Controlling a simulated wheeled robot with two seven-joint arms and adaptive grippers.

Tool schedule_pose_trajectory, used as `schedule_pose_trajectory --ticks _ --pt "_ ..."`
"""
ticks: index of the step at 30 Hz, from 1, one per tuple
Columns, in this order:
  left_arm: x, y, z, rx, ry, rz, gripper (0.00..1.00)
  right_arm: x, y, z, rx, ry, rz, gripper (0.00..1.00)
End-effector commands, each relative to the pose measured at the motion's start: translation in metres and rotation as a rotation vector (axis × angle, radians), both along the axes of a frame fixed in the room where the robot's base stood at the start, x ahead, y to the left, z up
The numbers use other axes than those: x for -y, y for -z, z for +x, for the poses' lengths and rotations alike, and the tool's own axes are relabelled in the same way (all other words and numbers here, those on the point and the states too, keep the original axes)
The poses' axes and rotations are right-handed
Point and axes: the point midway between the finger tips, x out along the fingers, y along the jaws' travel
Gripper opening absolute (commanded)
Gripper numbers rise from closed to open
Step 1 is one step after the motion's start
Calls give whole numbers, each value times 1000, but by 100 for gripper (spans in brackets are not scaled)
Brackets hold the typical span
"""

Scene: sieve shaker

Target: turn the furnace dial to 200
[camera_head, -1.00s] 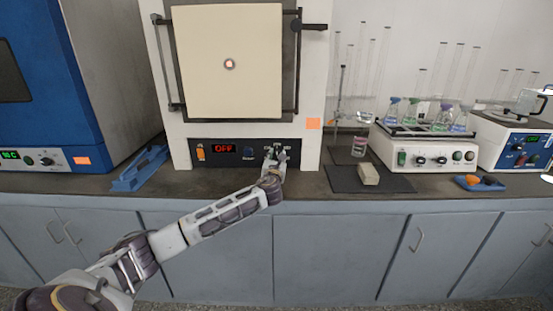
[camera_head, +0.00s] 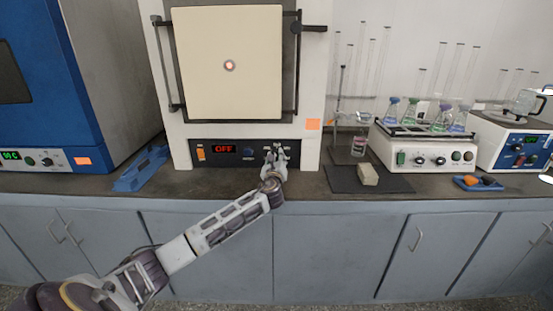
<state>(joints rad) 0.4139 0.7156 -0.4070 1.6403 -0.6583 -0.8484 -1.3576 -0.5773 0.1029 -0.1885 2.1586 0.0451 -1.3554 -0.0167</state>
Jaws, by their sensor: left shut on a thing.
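The furnace (camera_head: 313,90) is a white box with a cream door, standing on the dark counter. Its black control panel (camera_head: 233,159) has a red display (camera_head: 223,149) reading OFF, an orange switch (camera_head: 201,154) and a small blue button (camera_head: 248,151). My left gripper (camera_head: 274,159) is at the right part of the panel, shut on the furnace dial. The gripper covers the dial, so its pointer and most of its scale are hidden. My right gripper is not in view.
A blue oven (camera_head: 60,75) stands at the left, with a blue tray-like rack (camera_head: 142,168) beside it.

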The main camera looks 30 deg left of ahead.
Motion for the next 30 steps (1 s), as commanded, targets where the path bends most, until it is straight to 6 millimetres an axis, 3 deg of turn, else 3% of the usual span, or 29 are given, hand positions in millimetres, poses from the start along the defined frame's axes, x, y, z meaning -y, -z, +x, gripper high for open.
schedule_pose_trajectory --ticks 10,30 --pt "1 3 0 167 -2 -275 8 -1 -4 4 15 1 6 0" --pt "2 4 1 499 -3 -821 8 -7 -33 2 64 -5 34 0"
